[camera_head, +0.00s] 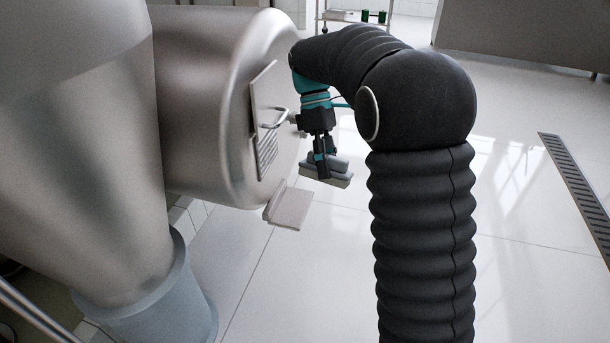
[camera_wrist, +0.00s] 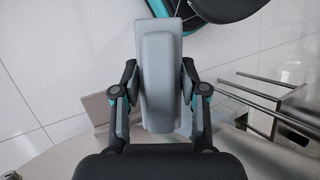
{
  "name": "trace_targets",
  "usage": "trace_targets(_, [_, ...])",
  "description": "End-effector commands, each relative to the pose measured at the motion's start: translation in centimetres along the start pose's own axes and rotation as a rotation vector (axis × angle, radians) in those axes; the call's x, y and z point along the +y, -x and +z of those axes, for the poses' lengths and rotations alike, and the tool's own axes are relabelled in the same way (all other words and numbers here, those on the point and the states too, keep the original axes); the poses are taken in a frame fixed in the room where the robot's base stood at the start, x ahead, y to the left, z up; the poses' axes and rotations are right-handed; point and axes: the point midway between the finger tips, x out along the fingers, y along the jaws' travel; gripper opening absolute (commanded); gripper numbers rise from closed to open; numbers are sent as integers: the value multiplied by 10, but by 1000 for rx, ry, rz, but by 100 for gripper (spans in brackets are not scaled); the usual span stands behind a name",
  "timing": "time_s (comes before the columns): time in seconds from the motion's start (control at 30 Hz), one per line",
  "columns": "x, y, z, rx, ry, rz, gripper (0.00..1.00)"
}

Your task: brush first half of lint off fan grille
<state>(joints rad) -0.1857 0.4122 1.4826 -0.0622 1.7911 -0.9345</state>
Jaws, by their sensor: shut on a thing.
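The fan grille (camera_head: 267,156) is a small slotted area on the flat panel at the end of the large metal housing. Any lint on it is too small to make out. My gripper (camera_head: 323,158) hangs to the right of the grille, apart from it, and is shut on a grey brush (camera_head: 327,178). In the wrist view the brush (camera_wrist: 160,75) is a long grey block with a raised back, held between both fingers. Its lower face is hidden there.
A metal handle (camera_head: 274,118) sticks out from the panel above the grille. A small ledge (camera_head: 290,207) juts out below the housing (camera_head: 200,90). White tiled floor lies open to the right, with a drain grate (camera_head: 580,190). A rack (camera_head: 350,15) stands at the back.

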Motion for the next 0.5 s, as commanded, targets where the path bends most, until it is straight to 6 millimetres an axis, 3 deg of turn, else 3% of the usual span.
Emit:
trace_targets(0.2, [50,25,38,-41,51,256,0])
trace_targets(0.5, [57,28,39,-35,20,422,0])
